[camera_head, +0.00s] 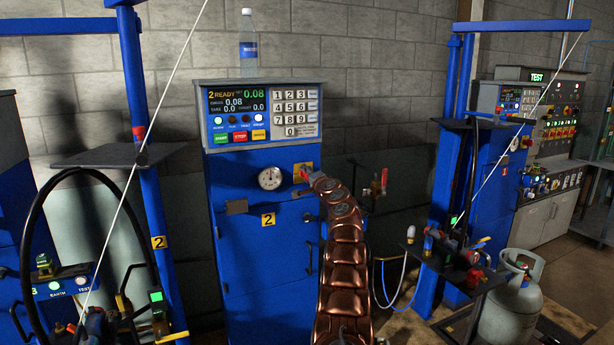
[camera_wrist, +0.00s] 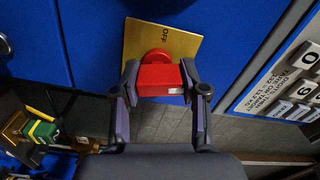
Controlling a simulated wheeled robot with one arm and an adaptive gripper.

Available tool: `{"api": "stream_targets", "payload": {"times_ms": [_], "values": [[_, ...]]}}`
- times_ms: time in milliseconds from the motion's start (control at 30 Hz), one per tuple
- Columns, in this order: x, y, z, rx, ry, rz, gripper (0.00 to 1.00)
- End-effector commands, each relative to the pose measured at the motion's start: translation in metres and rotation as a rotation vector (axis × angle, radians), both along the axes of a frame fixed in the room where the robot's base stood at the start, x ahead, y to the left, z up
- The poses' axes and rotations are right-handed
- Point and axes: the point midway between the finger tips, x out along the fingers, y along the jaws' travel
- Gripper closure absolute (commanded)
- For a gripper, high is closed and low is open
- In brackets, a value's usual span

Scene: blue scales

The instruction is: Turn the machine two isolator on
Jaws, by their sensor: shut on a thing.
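The machine two isolator (camera_wrist: 160,78) is a red rotary handle on a yellow plate (camera_wrist: 190,42) fixed to a blue cabinet. The word "OFF" is readable on the plate beside the handle. In the wrist view my gripper (camera_wrist: 158,84) has one finger on each side of the red handle and is shut on it. In the head view my gripper (camera_head: 308,175) reaches the upper right of the blue cabinet (camera_head: 262,245) marked "2".
A display and keypad panel (camera_head: 262,115) tops the cabinet, with a round gauge (camera_head: 270,178) left of the isolator. A water bottle (camera_head: 249,35) stands on top. A gas cylinder (camera_head: 510,300) stands at lower right.

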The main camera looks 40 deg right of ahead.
Motion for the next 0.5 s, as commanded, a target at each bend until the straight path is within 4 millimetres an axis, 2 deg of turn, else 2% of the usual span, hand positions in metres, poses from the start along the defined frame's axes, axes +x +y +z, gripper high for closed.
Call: {"api": "stream_targets", "payload": {"times_ms": [200,500], "values": [[0.0002,0.0,0.0008,0.142,-0.049,0.001,0.91],[0.0001,-0.0004,0.0001,0.252,-0.088,0.001,0.91]]}}
